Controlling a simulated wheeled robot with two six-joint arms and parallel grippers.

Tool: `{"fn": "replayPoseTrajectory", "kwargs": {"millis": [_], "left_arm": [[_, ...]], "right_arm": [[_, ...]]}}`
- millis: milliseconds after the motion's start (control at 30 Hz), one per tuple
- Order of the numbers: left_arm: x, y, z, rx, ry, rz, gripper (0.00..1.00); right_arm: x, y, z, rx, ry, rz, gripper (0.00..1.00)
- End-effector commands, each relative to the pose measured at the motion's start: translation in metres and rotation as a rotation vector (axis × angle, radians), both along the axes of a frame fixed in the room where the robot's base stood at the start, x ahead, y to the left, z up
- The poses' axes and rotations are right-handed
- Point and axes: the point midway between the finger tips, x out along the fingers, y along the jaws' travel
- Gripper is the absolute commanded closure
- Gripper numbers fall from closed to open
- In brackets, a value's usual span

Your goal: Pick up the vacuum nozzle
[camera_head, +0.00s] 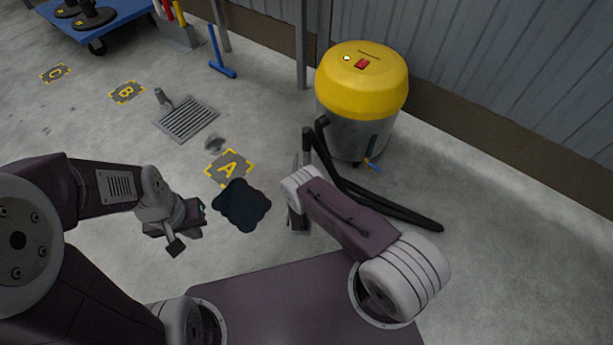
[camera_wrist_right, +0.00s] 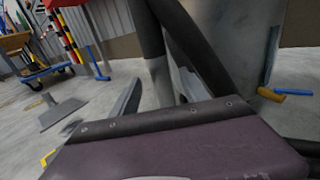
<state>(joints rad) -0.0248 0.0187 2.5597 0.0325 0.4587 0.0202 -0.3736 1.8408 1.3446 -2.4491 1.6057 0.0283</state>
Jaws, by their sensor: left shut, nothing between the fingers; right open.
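The vacuum (camera_head: 362,100) has a yellow lid and a grey drum and stands near the wall. Its black hose (camera_head: 385,208) runs down and along the floor to the right. An upright dark tube with a black top, which looks like the nozzle (camera_head: 308,143), stands in front of the drum. In the right wrist view the nozzle (camera_wrist_right: 158,78) shows dark above and grey below. My right gripper (camera_wrist_right: 160,98) is open, with a finger on either side of the tube; contact is unclear. In the head view my wrist hides most of it. My left gripper (camera_head: 186,228) is shut and empty, above the floor.
A dark patch (camera_head: 242,205) lies on the floor between my arms, below marker A (camera_head: 229,167). A floor grate (camera_head: 187,119), a blue stand (camera_head: 221,66) and a blue cart (camera_head: 95,20) are further back. A corrugated wall (camera_head: 480,60) runs behind the vacuum.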

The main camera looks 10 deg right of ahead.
Motion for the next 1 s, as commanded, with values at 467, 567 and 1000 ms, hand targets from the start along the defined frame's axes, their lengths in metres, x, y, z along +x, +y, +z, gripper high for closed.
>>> {"fn": "replayPoseTrajectory", "kwargs": {"millis": [467, 567, 1000], "left_arm": [[0.000, 0.000, -0.024, 0.000, 0.001, 0.000, 1.00], [0.000, 0.000, -0.024, 0.000, 0.000, 0.000, 1.00], [0.000, 0.000, -0.025, 0.000, 0.001, 0.000, 1.00]], "right_arm": [[0.031, -0.011, -0.002, -0.001, 0.001, 0.000, 0.57], [0.031, -0.011, -0.002, -0.001, 0.001, -0.001, 0.85], [0.030, -0.011, -0.002, 0.001, 0.002, -0.001, 1.00]]}}
